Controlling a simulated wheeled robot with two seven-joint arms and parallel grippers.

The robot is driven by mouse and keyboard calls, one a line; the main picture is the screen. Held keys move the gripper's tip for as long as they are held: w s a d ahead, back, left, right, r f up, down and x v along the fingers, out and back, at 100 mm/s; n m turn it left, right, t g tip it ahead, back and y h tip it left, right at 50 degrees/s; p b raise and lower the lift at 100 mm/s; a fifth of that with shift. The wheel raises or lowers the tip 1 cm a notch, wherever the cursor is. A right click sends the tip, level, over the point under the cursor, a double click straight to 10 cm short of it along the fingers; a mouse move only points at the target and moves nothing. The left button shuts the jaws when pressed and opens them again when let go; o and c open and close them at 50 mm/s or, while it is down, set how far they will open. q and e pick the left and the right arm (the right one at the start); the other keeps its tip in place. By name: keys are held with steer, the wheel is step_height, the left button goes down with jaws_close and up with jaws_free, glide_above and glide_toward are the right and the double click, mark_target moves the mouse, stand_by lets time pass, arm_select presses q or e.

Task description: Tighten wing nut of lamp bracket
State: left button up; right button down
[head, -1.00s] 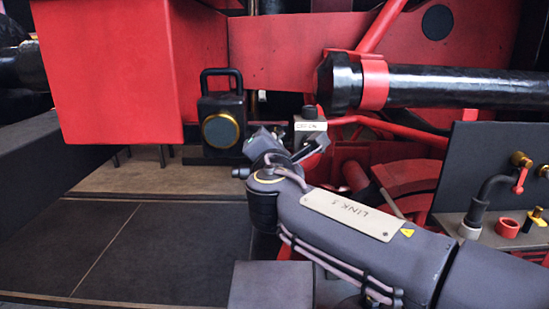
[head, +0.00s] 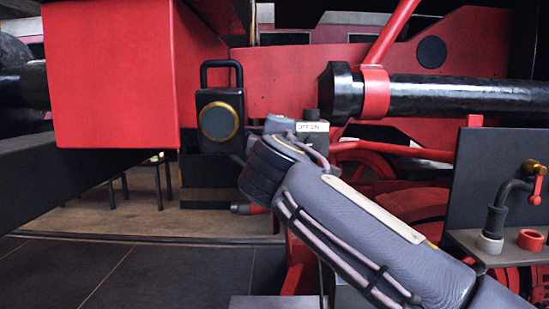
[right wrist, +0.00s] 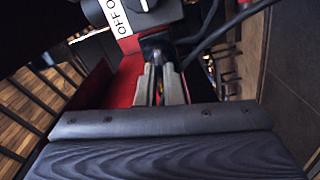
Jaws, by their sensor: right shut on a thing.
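The black lamp (head: 220,121) with a brass-ringed lens and a top handle hangs upright in front of the red frame in the head view. My right arm reaches up to just right of the lamp, and its wrist hides most of the gripper there. In the right wrist view my right gripper's fingers (right wrist: 159,68) are close together on a small grey metal part (right wrist: 155,50), which looks like the wing nut. The fingers cover most of it, so its turn and fit cannot be told. The bracket is hidden. My left gripper is in neither view.
A red box (head: 110,80) is at left, a black pipe (head: 450,97) at right. A panel with a red-handled valve (head: 537,185) stands far right. Open floor lies lower left.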

steer(key=shift+f+m+b, duration=0.1)
steer(key=shift+m+b, duration=3.45)
steer(key=shift+m, duration=4.15)
steer(key=c, duration=1.6)
jaws_free()
steer(key=shift+d, duration=0.1)
steer(key=shift+o, duration=0.2)
